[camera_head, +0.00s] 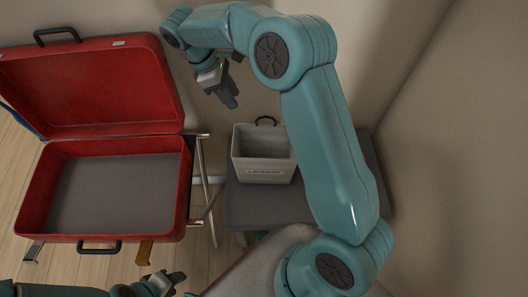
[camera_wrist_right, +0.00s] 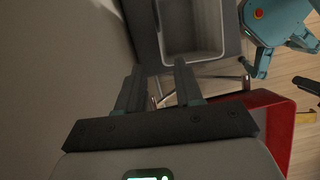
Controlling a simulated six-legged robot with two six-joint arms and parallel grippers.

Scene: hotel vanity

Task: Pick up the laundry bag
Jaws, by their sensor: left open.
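The laundry bag (camera_head: 264,169) is a pale grey open-topped box shape with a lettered label on its front and a dark handle at its back rim. It stands upright on a dark grey bench. In the right wrist view the bag (camera_wrist_right: 193,56) shows at the top, beyond the fingers. My right gripper (camera_head: 229,93) is raised up and to the left of the bag, apart from it. In its wrist view the fingers (camera_wrist_right: 158,80) are spread with nothing between them. My left gripper (camera_head: 178,284) is open and empty at the bottom, below the suitcase and far from the bag.
An open red suitcase (camera_head: 104,144) rests on a metal-legged rack (camera_head: 205,180) left of the bench (camera_head: 240,205). It also shows in the right wrist view (camera_wrist_right: 272,112). Beige walls stand behind and to the right. My right arm passes over the bench's right side.

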